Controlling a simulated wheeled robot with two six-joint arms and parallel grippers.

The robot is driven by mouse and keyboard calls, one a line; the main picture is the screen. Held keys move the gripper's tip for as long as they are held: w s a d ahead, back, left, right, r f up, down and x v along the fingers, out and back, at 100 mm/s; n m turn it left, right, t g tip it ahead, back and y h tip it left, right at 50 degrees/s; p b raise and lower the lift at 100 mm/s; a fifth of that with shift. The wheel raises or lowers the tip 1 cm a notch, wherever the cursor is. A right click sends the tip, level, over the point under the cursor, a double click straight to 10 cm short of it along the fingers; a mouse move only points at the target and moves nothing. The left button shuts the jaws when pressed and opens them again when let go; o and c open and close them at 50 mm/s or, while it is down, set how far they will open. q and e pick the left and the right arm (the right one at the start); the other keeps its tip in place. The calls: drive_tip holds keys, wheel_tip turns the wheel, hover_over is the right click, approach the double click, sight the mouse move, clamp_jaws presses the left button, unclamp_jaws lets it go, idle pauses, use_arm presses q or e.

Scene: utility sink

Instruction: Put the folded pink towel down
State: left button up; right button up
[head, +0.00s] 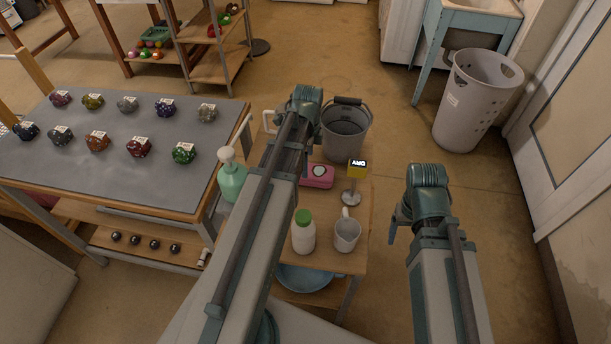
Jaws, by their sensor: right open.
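The folded pink towel (317,177), with a pale oval mark on top, lies on the small wooden table (352,262), beside a stand with a yellow DRY sign (357,170). No gripper touches it in this view. My right gripper (397,223) shows only in small part, below the bend of the right arm; it is open, right of the table and apart from the towel. My left arm crosses the table's left side, and its gripper is not visible.
A grey bucket (345,130) stands behind the towel. A green pump bottle (231,178), a green-capped white bottle (303,236) and a mug (347,234) stand nearby. A blue basin (304,278) is below. A perforated bin (474,103) stands on the floor at right.

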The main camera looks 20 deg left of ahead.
use_arm(q)
wheel_tip(320, 180, down, 5)
drive_tip(key=b, duration=0.4)
drive_tip(key=shift+s+d+b, duration=0.1)
drive_tip(key=shift+b, duration=0.2)
drive_tip(key=shift+r, duration=0.1)
drive_tip(key=c, duration=1.4)
wheel_tip(320, 180, up, 10)
drive_tip(key=p, duration=1)
